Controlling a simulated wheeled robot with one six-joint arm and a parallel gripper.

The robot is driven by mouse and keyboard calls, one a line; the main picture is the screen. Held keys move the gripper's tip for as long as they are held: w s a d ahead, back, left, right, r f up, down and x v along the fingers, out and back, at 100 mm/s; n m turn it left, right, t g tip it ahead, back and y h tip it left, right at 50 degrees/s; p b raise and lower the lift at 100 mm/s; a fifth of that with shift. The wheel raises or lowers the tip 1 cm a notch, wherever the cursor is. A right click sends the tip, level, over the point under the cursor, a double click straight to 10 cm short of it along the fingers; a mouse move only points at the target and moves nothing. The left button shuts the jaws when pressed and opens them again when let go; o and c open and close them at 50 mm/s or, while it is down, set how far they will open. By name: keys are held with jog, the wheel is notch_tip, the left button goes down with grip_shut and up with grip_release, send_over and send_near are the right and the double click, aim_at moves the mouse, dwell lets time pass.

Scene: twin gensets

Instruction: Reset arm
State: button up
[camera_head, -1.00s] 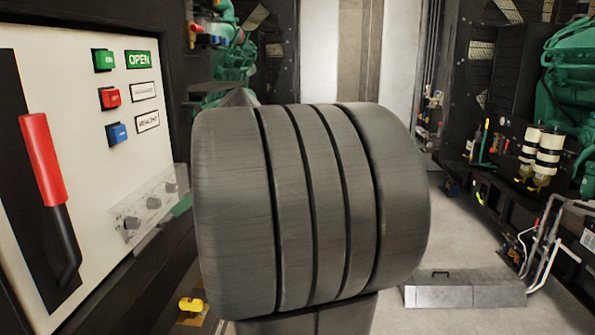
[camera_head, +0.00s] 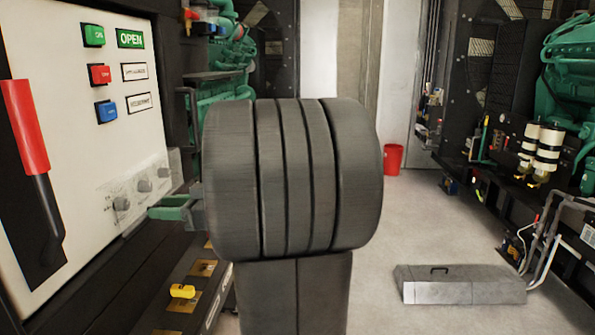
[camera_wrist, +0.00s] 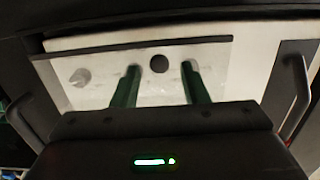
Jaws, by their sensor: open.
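The white control panel (camera_head: 85,150) stands at the left in the head view. It carries a red-handled lever (camera_head: 25,125), green (camera_head: 94,35), red (camera_head: 99,75) and blue (camera_head: 106,111) buttons with labels, and a row of knobs (camera_head: 144,185) low down. My gripper (camera_head: 160,209) shows beside the knobs, partly hidden by my arm. In the wrist view, my gripper (camera_wrist: 160,85) is open, its two green fingers apart and pointing at the knob strip (camera_wrist: 105,93). A dark round spot (camera_wrist: 160,63) shows between the fingers with nothing gripped. I cannot tell whether the fingers touch the strip.
My dark arm fills the middle of the head view. A yellow item (camera_head: 182,291) lies low near the panel. A grey box (camera_head: 460,286) is on the floor at right, a red bucket (camera_head: 393,159) farther back.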

jog(key=shift+y, duration=0.4)
jog(key=d, duration=0.1)
jog(key=d+b, duration=0.1)
jog(key=d, duration=0.3)
jog(key=shift+s+d+f+b, duration=0.1)
jog(key=shift+s+f+b, duration=0.1)
jog(key=shift+f+b, duration=0.15)
